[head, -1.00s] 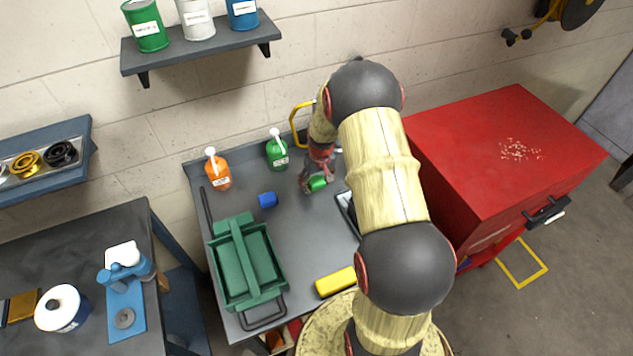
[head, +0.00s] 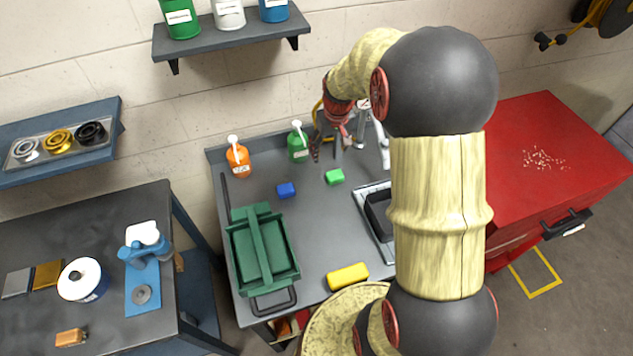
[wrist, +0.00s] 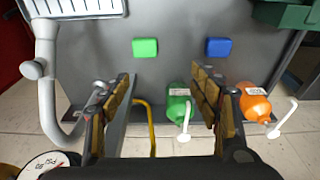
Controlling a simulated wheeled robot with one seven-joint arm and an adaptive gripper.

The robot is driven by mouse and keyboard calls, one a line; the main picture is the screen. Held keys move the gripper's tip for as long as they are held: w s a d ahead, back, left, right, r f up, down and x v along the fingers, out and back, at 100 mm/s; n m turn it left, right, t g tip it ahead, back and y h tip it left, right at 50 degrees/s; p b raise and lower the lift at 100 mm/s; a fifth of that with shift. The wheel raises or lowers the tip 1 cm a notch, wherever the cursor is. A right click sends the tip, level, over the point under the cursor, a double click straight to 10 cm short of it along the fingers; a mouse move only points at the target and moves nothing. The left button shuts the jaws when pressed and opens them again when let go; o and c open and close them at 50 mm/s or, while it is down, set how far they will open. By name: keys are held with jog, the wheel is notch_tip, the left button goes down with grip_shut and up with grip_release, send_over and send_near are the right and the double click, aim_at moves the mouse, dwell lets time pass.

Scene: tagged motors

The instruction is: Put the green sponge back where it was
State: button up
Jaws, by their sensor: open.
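The green sponge (head: 334,177) lies flat on the grey bench top, right of the blue sponge (head: 286,190) and left of the sink. In the wrist view the green sponge (wrist: 145,48) lies free, beyond my fingertips, with the blue sponge (wrist: 218,47) to its right. My gripper (head: 330,146) is open and empty, raised above the back of the bench behind the green sponge. In the wrist view its two fingers (wrist: 166,88) stand wide apart with nothing between them but the background.
Green (head: 298,145) and orange (head: 238,158) pump bottles stand at the bench's back edge near my gripper. A faucet (head: 378,135) and sink (head: 374,212) are to the right. A green tool carrier (head: 262,250) and yellow sponge (head: 347,277) are nearer the front.

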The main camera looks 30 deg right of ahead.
jog(key=s+a+r+n+t, duration=0.1)
jog(key=s+a+r, duration=0.6)
jog(key=a+r, duration=0.2)
jog(key=s+a+r+n+t, duration=0.1)
jog(key=s+a+r, duration=0.6)
jog(key=a+r, duration=0.25)
jog(key=s+a+r+t, duration=0.1)
jog(key=s+a, duration=0.2)
jog(key=s, duration=0.5)
jog(key=shift+s+a+r+n+y, duration=0.15)
jog(key=shift+s+r+n+y, duration=0.1)
jog(key=shift+r+n+y, duration=0.05)
notch_tip(320, 180, down, 8)
jog(key=b, duration=0.8)
jog(key=shift+f, duration=0.2)
